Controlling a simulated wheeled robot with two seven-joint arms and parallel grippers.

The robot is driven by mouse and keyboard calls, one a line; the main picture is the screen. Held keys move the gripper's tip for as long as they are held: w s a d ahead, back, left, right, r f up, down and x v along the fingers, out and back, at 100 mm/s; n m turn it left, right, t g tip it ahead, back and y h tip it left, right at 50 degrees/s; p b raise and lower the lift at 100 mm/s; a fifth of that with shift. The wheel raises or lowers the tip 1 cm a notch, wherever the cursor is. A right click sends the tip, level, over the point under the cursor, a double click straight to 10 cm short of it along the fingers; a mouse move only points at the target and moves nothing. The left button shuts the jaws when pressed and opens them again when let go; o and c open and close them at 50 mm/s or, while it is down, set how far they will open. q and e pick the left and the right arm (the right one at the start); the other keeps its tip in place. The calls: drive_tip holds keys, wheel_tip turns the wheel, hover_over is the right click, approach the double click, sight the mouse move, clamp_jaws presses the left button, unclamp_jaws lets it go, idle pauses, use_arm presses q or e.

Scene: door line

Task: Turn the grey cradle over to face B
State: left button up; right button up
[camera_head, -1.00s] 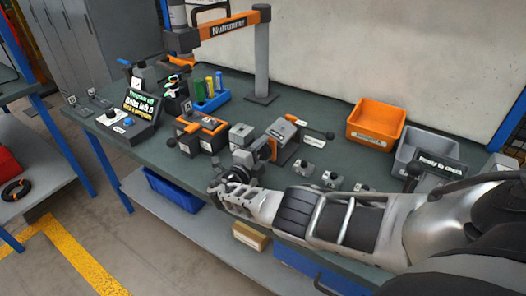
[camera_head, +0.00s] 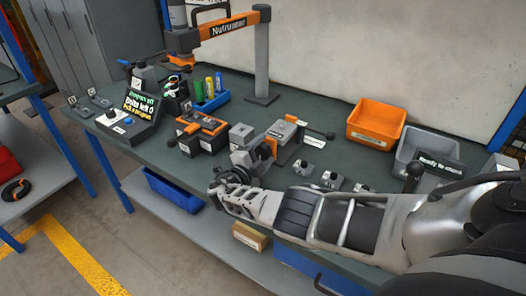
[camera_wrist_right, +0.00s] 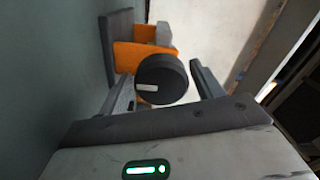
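The grey cradle (camera_head: 284,131) stands in the middle of the bench, with an orange plate (camera_head: 270,146) on its near left side and a black lever on its right. No face letter is readable on it. My right gripper (camera_head: 254,157) is close to its near left side. In the right wrist view a round black knob (camera_wrist_right: 161,79) with a white mark sits between the open fingers of my right gripper (camera_wrist_right: 163,80), in front of an orange plate (camera_wrist_right: 135,58). Whether a finger touches the knob is not clear. My left gripper is out of view.
Left of the cradle are a small grey block (camera_head: 241,133), an orange-topped fixture (camera_head: 203,127) and a control box with a display (camera_head: 137,105). An orange bin (camera_head: 376,123) and a grey bin (camera_head: 414,146) stand right. Several small switches (camera_head: 332,181) line the front beside my right forearm.

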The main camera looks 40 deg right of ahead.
idle(0.3)
drive_tip(key=shift+a+r, duration=0.1)
drive_tip(key=shift+a, duration=0.15)
drive_tip(key=v, duration=1.5)
drive_tip(key=shift+s+a, duration=0.15)
drive_tip(key=shift+s, duration=0.1)
